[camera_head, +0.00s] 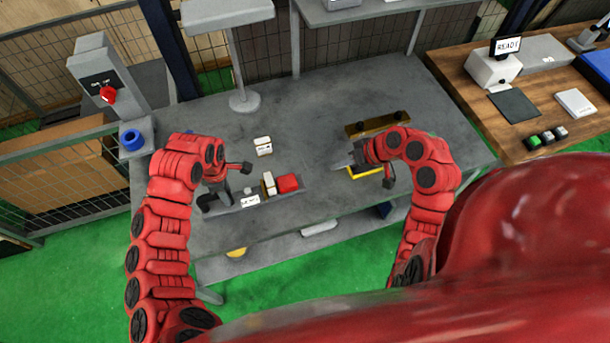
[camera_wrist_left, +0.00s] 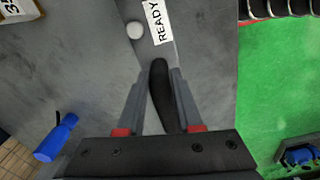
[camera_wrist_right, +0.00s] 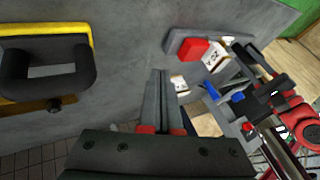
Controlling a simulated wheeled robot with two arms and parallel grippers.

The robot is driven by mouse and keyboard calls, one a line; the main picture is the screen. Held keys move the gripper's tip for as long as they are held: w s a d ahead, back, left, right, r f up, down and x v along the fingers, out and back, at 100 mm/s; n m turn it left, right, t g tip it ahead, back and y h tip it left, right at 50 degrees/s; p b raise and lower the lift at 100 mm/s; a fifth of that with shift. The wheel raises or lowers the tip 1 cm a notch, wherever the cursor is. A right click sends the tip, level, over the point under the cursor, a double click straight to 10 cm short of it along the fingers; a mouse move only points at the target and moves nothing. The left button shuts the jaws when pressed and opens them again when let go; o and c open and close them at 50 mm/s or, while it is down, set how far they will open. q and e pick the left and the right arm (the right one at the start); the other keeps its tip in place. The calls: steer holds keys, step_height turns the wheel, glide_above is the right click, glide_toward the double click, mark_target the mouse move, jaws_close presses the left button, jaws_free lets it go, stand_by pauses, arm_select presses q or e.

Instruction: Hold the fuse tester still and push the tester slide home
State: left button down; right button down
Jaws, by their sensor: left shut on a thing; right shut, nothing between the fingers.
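The fuse tester is a long grey body (camera_head: 228,209) near the table's front edge, with a white READY label (camera_head: 250,201). A white block (camera_head: 268,184) and a red block (camera_head: 288,183) sit at its right end; the red one seems to be the slide. My left gripper (camera_head: 212,187) is shut on the tester's black handle (camera_wrist_left: 158,90) at the left end. The label (camera_wrist_left: 158,22) and a white round button (camera_wrist_left: 134,30) show beyond it. My right gripper (camera_head: 345,160) is shut and empty, right of and apart from the red block (camera_wrist_right: 193,49).
A yellow-edged item with a black handle (camera_wrist_right: 50,70) lies beside my right gripper. A brass-coloured bar with black knobs (camera_head: 378,122) is behind it. A white labelled block (camera_head: 263,146) stands behind the tester, and a lamp-like stand (camera_head: 243,100) further back. The table between red block and right gripper is clear.

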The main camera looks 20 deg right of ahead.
glide_toward(298, 179)
steer(key=f, duration=0.1)
steer(key=w+f, duration=0.1)
steer(key=d+f, duration=0.1)
steer(key=f, duration=0.1)
steer(key=shift+w+f, duration=0.1)
steer(key=shift+w, duration=0.3)
steer(key=a, duration=0.3)
steer(key=shift+w+f, duration=0.1)
steer(key=shift+f, duration=0.15)
steer(key=shift+a, duration=0.5)
steer(key=shift+a, duration=1.05)
